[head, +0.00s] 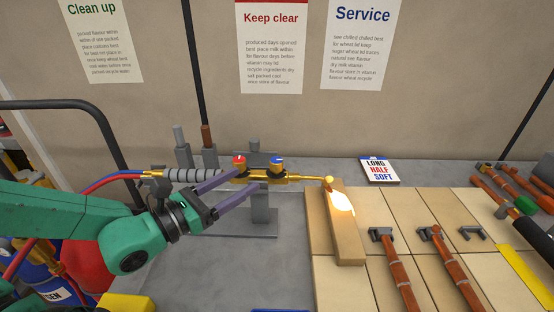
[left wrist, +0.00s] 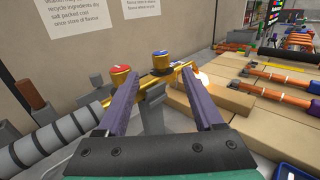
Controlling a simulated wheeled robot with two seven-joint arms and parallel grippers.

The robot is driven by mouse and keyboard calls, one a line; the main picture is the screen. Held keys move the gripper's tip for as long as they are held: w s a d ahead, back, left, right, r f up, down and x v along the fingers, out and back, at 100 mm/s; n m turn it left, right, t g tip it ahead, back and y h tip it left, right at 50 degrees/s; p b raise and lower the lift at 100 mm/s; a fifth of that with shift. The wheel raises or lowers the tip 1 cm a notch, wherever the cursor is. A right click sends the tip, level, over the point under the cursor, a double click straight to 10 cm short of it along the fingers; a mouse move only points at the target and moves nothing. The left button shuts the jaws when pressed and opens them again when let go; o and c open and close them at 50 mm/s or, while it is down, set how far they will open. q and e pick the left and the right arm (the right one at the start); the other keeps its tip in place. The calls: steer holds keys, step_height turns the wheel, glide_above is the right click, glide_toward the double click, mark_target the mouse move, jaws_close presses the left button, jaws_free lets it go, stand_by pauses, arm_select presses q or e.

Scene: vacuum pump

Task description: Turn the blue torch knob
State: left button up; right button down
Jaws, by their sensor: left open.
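The brass torch (head: 290,178) rests on a grey stand, its tip pointing right. The blue knob (head: 277,162) sits on top of the torch, right of the red knob (head: 239,161). My left gripper (head: 247,182) is open, its purple fingers reaching the torch from the front left. In the left wrist view the blue knob (left wrist: 160,56) shows between the two spread fingertips and beyond them, and the red knob (left wrist: 121,76) is by the left finger. The fingers hold nothing; whether one touches the torch I cannot tell. My right gripper is out of view.
A bright glow lies on the tan brick (head: 349,245) by the torch tip. Grey cylinders (head: 182,150) stand behind the hose. A sign card (head: 379,170) and copper pipes (head: 455,265) lie to the right. The grey bench front (head: 220,275) is fairly clear.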

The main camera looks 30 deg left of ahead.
mark_target(271, 166)
arm_select(q)
steer(key=x, duration=0.5)
steer(key=shift+w+d+f, duration=0.1)
steer(key=shift+w+d, duration=0.2)
steer(key=shift+d, duration=0.05)
steer(key=x, duration=0.2)
steer(key=p+x, duration=0.1)
steer(key=x, duration=0.2)
steer(key=shift+w+a+f, duration=0.1)
steer(key=shift+a+f, duration=0.1)
steer(key=shift+a, duration=0.05)
steer(key=shift+w, duration=0.1)
steer(key=shift+w+d, duration=0.1)
steer(key=shift+d, duration=0.05)
jaws_close()
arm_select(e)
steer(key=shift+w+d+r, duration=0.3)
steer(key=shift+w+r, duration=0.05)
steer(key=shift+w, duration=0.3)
